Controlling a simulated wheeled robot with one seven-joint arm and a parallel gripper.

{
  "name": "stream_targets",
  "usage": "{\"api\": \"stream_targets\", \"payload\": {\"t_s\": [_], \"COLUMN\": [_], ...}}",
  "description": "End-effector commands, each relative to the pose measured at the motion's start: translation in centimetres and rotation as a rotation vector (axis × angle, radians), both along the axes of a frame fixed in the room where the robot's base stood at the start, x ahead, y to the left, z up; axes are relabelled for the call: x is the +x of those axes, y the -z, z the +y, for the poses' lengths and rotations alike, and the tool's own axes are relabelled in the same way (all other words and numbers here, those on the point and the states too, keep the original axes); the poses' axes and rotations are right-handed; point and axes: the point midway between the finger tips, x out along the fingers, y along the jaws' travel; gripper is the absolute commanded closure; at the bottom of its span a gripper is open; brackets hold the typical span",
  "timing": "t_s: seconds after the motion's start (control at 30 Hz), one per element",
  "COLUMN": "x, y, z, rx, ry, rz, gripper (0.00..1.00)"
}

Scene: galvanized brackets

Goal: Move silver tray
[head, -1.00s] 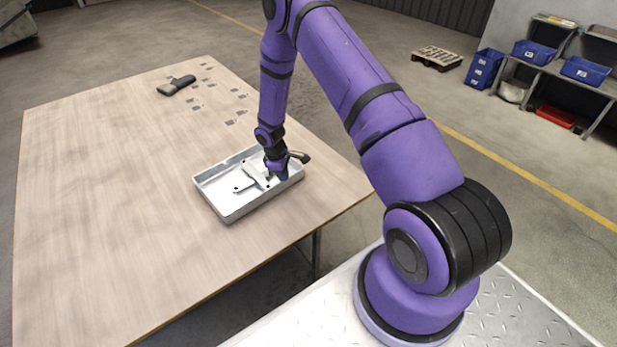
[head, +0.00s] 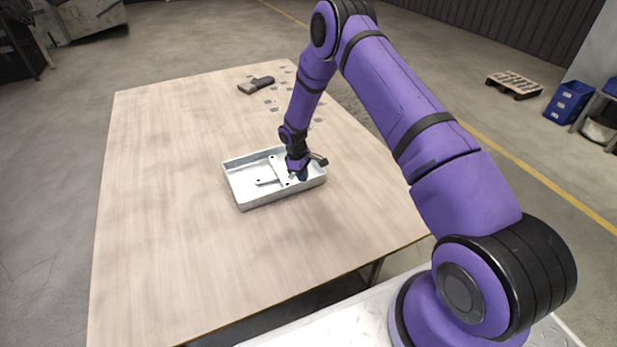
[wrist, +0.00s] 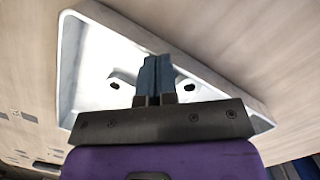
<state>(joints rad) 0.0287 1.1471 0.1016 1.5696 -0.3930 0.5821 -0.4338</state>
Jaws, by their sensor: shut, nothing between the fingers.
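The silver tray (head: 243,179) lies flat on the wooden table, with low raised walls. A pale metal bracket with dark holes (head: 268,182) lies inside it. My gripper (head: 302,176) points down over the right part of the tray, and its fingertips are partly hidden by my wrist in the head view. In the wrist view, the tray (wrist: 80,62) lies behind my gripper (wrist: 153,62). Its two blue fingers are together with nothing between them, in front of the bracket. I cannot tell whether the fingertips touch the tray or bracket.
The wooden table (head: 160,230) is clear to the left and front of the tray. A dark tool with a greenish end (head: 257,85) and several small grey plates lie near the back edge. A pallet (head: 514,84) and blue bins (head: 568,102) stand on the floor area beyond.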

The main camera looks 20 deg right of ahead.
Motion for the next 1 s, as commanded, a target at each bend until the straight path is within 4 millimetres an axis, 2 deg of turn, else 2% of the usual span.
{"api": "stream_targets", "payload": {"t_s": [0.03,0.2,0.4,0.83,1.0], "x": [0.4,3.2,5.1,5.4,5.4], "y": [0.7,0.7,0.7,0.7,-0.2], "z": [1.2,4.1,6.0,6.3,6.2], "rx": [0.006,0.006,0.005,0.005,0.004], "ry": [-0.004,-0.005,-0.004,-0.003,-0.002], "rz": [0.002,0.002,0.004,0.008,0.007], "gripper": [1.00,1.00,1.00,1.00,1.00]}}
